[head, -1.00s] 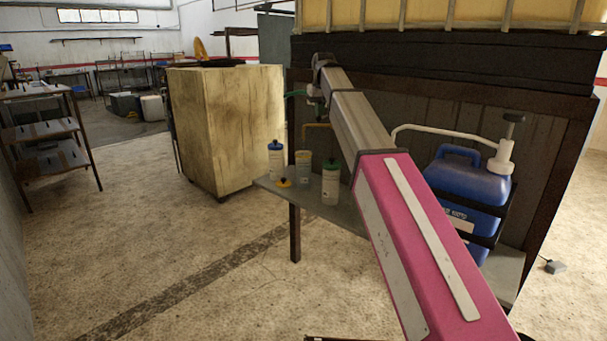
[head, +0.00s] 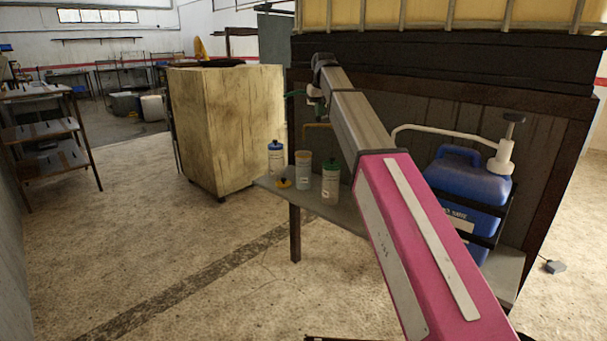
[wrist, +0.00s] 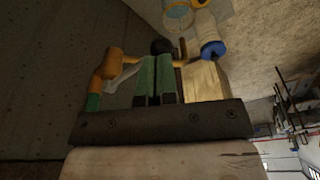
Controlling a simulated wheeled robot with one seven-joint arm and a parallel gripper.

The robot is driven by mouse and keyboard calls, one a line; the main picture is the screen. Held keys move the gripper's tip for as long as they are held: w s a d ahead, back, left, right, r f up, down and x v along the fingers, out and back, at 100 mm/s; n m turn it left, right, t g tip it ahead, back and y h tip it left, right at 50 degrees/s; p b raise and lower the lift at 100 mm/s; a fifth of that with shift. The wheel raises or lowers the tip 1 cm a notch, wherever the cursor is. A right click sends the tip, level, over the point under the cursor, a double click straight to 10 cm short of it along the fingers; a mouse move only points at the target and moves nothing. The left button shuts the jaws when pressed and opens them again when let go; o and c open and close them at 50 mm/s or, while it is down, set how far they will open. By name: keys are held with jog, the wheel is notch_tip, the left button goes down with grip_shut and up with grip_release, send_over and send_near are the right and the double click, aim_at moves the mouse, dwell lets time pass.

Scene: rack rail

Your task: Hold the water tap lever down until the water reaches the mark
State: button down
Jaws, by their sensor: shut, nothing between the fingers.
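The brass water tap (wrist: 108,68) shows in the wrist view left of the fingers, and its bent spout (head: 318,126) shows in the head view. A dark round knob (wrist: 160,46), which looks like the lever's end, is right at my fingertips; I cannot tell whether they touch it. My gripper (wrist: 156,62) is shut and empty, its green finger pads side by side. The uncapped clear bottle (head: 303,170) stands upright on the bench near the spout and shows in part in the wrist view (wrist: 178,17). Its water level and mark are too small to tell.
A blue-capped bottle (head: 276,160) and a green-capped bottle (head: 330,185) stand beside the uncapped one. A yellow cap (head: 283,183) lies on the grey bench (head: 345,215). A blue canister (head: 465,195) with a pump stands at right. A wooden cabinet (head: 225,130) stands behind left.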

dwell(0.4)
notch_tip(320, 180, up, 8)
jog(key=shift+r, duration=0.15)
dwell(0.3)
